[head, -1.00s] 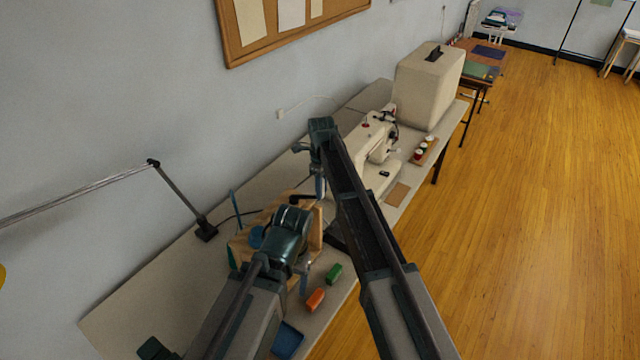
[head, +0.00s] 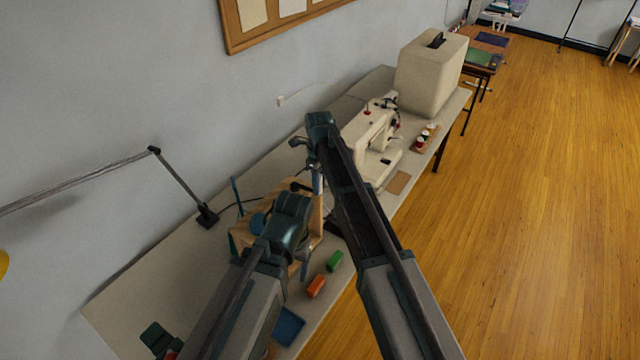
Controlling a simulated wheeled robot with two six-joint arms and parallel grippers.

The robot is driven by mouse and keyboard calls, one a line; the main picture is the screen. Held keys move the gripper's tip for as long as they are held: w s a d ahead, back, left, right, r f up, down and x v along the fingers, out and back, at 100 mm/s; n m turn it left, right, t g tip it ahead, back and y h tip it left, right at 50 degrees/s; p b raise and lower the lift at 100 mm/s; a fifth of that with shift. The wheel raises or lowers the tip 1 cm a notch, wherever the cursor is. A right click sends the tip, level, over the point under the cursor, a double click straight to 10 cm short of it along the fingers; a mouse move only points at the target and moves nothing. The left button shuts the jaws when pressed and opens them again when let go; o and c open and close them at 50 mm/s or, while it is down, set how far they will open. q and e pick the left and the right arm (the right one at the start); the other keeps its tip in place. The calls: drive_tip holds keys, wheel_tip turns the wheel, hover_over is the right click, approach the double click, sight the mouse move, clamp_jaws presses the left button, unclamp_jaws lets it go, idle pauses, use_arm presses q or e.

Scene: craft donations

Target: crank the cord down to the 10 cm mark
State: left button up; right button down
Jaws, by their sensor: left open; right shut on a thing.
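A wooden frame (head: 240,239) stands on the table, largely hidden behind my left arm. A round blue part (head: 257,223) shows at its left side. A dark bar, perhaps the crank handle (head: 301,187), shows at its top near my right gripper. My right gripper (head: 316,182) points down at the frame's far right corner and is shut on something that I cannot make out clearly. My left gripper (head: 304,264) is open, low at the frame's near right side. I cannot make out the cord or the 10 cm mark.
A green block (head: 334,261), an orange block (head: 316,286) and a blue tray (head: 288,327) lie near the table's front edge. A lamp base (head: 207,216) stands left of the frame. A sewing machine (head: 372,150) and its beige case (head: 430,75) stand farther right.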

drive_tip(key=shift+a, duration=0.15)
drive_tip(key=c, duration=0.7)
unclamp_jaws()
drive_tip(key=shift+r+p, duration=0.8)
drive_tip(key=shift+p, duration=0.05)
wheel_tip(320, 180, up, 12)
drive_tip(key=p, duration=1.2)
drive_tip(key=shift+r, duration=0.1)
